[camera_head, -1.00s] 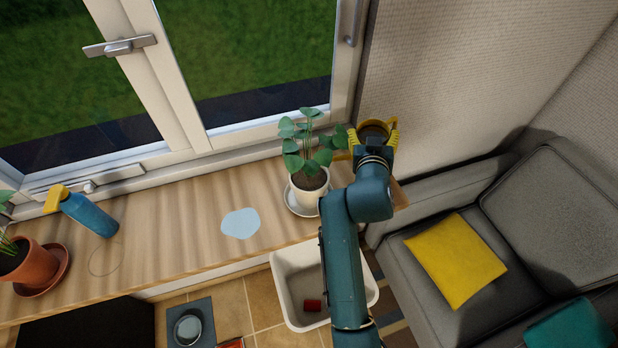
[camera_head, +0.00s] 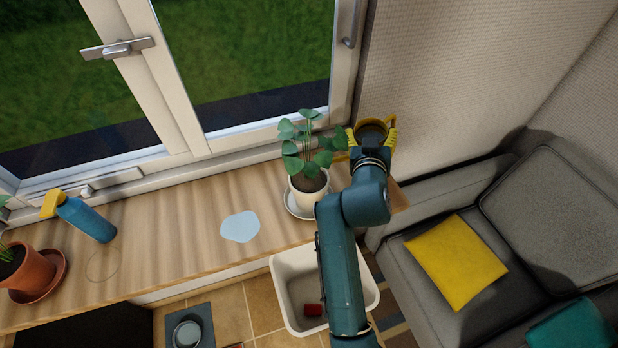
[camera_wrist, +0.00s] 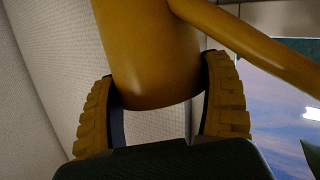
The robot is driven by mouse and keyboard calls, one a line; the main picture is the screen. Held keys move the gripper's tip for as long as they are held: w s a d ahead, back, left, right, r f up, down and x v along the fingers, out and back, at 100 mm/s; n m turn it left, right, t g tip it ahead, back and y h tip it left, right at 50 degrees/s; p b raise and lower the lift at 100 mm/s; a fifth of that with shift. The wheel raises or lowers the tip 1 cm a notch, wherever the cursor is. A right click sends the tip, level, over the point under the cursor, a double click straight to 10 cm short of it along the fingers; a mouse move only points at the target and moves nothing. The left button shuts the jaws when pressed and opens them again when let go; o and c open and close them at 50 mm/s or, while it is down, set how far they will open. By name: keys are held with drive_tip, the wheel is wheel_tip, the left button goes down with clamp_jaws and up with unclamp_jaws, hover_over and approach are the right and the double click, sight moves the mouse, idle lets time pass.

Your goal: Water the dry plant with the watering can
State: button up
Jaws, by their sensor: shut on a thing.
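My gripper (camera_wrist: 165,105) is shut on the yellow-ochre watering can (camera_wrist: 150,50), with a ribbed yellow finger on each side of it. A spout or handle runs to the upper right in the wrist view. In the head view my gripper (camera_head: 372,138) holds the can at the right end of the wooden counter, just right of a leafy green plant (camera_head: 306,150) in a white pot (camera_head: 307,190) on a saucer. A second plant (camera_head: 8,258) in a terracotta pot (camera_head: 28,275) stands at the left edge, partly cut off. I cannot tell which plant is dry.
A blue spray bottle (camera_head: 88,220) with a yellow top and a pale blue patch (camera_head: 240,226) are on the counter (camera_head: 180,225). A white bin (camera_head: 295,300) stands below. The window is behind; a grey sofa (camera_head: 400,235) is right.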

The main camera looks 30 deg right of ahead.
sight(380, 125)
drive_tip(key=shift+a+r+n+t+h+b, duration=0.15)
drive_tip(key=shift+a+r+h+b, duration=0.15)
drive_tip(key=shift+r, duration=0.35)
drive_tip(key=shift+a+r+n+t+h+b, duration=0.1)
drive_tip(key=shift+a+r+n+t+h, duration=0.1)
drive_tip(key=shift+a+r, duration=0.3)
idle(0.5)
drive_tip(key=shift+a+r+b, duration=0.15)
drive_tip(key=shift+r+b, duration=0.2)
idle(1.1)
